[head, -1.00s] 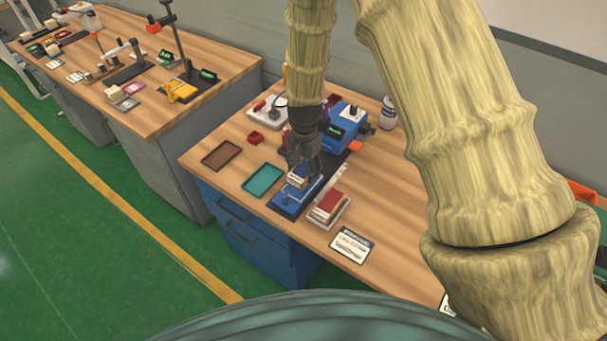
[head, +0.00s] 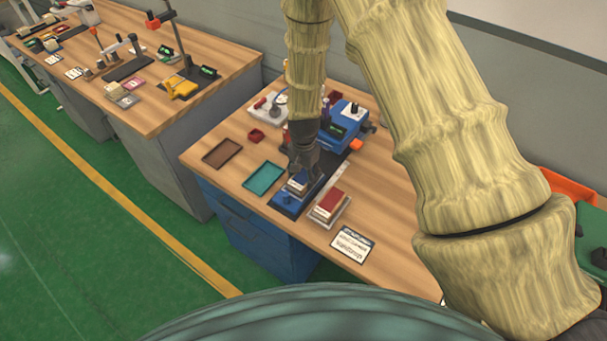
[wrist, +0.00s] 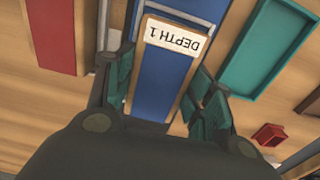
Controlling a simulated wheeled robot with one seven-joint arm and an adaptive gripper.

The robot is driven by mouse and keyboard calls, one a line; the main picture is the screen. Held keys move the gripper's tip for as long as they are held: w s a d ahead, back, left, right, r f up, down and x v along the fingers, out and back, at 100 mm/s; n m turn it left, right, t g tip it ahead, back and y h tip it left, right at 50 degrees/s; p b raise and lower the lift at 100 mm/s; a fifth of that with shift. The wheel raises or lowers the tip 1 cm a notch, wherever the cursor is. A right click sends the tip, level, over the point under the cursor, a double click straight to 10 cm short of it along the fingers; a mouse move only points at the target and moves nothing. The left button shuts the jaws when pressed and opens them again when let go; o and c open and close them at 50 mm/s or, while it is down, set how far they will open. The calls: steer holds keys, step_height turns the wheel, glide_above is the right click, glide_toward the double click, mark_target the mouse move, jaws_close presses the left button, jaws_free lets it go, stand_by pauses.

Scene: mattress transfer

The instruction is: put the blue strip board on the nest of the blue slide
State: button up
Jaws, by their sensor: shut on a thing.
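The blue strip board (head: 299,183) is in my gripper (head: 303,165), at the blue slide (head: 284,203) on the near workbench. In the wrist view the board (wrist: 160,82) shows as a blue face between the two fingers of my gripper (wrist: 162,92). A pale label reading "DEPTH 1" (wrist: 178,35) lies at the far end of that face. The board is over the slide's near part. The nest is hidden under the board and gripper, and I cannot tell whether the board touches it.
A red-topped block (head: 330,202) on a pale tray stands close to the right of the slide. A teal tray (head: 263,178) and a brown tray (head: 222,153) lie to its left. A printed card (head: 352,245) lies nearer the bench edge. A blue machine (head: 341,125) stands behind.

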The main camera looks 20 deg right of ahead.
mark_target(303, 175)
steer(key=o, duration=1.1)
steer(key=shift+w+f, duration=0.15)
steer(key=shift+r, duration=0.8)
steer(key=shift+r+b, duration=2.05)
steer(key=shift+r, duration=3.4)
